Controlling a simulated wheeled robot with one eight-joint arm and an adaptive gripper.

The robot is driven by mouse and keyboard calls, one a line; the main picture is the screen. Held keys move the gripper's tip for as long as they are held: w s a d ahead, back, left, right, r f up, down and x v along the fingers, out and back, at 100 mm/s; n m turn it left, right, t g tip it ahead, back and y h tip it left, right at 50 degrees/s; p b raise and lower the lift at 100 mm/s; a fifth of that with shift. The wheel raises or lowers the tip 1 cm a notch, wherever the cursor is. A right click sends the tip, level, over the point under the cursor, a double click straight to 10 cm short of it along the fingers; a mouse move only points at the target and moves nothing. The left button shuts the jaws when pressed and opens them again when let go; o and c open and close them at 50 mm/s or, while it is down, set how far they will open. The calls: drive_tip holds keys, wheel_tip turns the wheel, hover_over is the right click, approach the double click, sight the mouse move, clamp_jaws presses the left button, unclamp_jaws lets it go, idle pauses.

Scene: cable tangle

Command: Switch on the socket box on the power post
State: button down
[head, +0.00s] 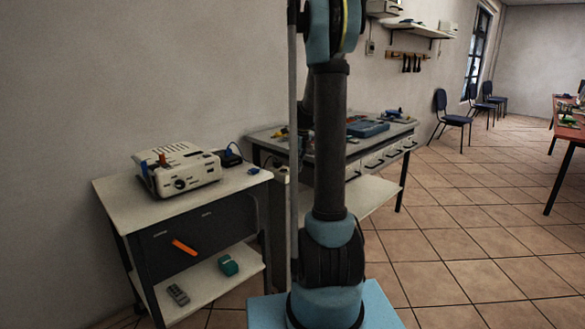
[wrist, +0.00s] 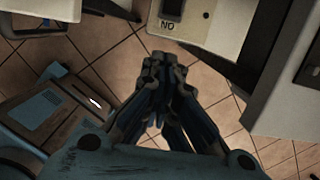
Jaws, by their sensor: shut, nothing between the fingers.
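My gripper (wrist: 165,65) is shut and empty, its fingertips together in the middle of the wrist view, above the tiled floor. Just beyond the fingertips, at the top of the wrist view, is a cream surface with a dark rectangular part and the letters "ND" (wrist: 167,25). I cannot tell whether this belongs to the socket box. In the head view a pale post top (head: 281,174) shows between the small table and the workbench, partly hidden by my arm. No switch is clear enough to read. My gripper is out of sight in the head view.
The small table (head: 113,196) holds a white device (head: 183,170) and a black box with a blue plug (head: 231,155). The workbench (head: 375,189) stands behind my arm. Open tiled floor (head: 450,230) lies right.

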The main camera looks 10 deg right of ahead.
wheel_tip(320, 180, up, 10)
drive_tip(key=s, duration=0.1)
drive_tip(key=shift+d, duration=0.2)
idle(0.3)
